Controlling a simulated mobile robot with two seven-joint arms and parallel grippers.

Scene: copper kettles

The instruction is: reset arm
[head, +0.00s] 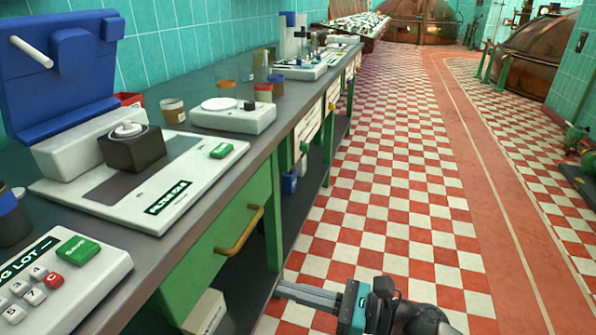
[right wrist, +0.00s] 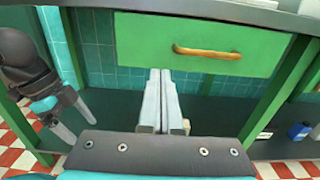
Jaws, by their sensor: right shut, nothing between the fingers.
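My right gripper (head: 281,289) is low in front of the green counter, over the checkered floor, with its fingers pointing toward the counter. In the right wrist view its two grey fingers (right wrist: 161,74) lie together and hold nothing. They point at the open space below the green drawer (right wrist: 205,45) and do not seem to touch anything. My left gripper (right wrist: 76,123) shows at the left of the right wrist view, with its fingers apart and empty. It is not seen in the head view.
The counter (head: 255,135) carries a blue-lidded device (head: 60,75), a white filter scale (head: 175,195) and a keypad (head: 60,285). The drawer's brass handle (head: 243,232) sticks out near my right gripper. Open checkered floor (head: 400,200) lies to the right, with copper kettles (head: 420,20) far back.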

